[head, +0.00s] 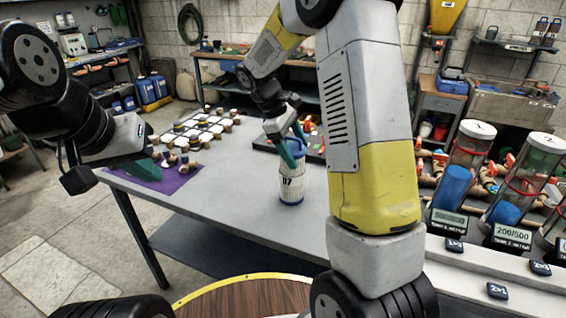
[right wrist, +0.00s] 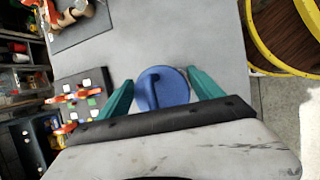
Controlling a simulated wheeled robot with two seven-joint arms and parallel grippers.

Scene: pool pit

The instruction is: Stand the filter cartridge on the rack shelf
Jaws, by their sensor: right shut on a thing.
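The filter cartridge (head: 291,187) is a white ribbed cylinder with blue ends and a dark label, upright at the grey table's front edge. I cannot tell whether its base touches the table. My right gripper (head: 293,152) reaches down from above, its green fingers shut on the cartridge's upper part. In the right wrist view the cartridge's round blue end (right wrist: 163,90) sits between the two fingers of the right gripper (right wrist: 163,84). My left gripper (head: 146,168) hangs above a purple mat, apart from the cartridge; its finger gap is unclear. I cannot tell which shelf is the rack shelf.
The grey table (head: 235,215) is clear left of the cartridge. White-topped pieces (head: 200,128) and a dark tray (head: 262,144) lie behind. The purple mat (head: 180,184) holds small fittings. Clear tubes (head: 470,150) stand at right. A round wooden top (head: 240,300) is in front.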

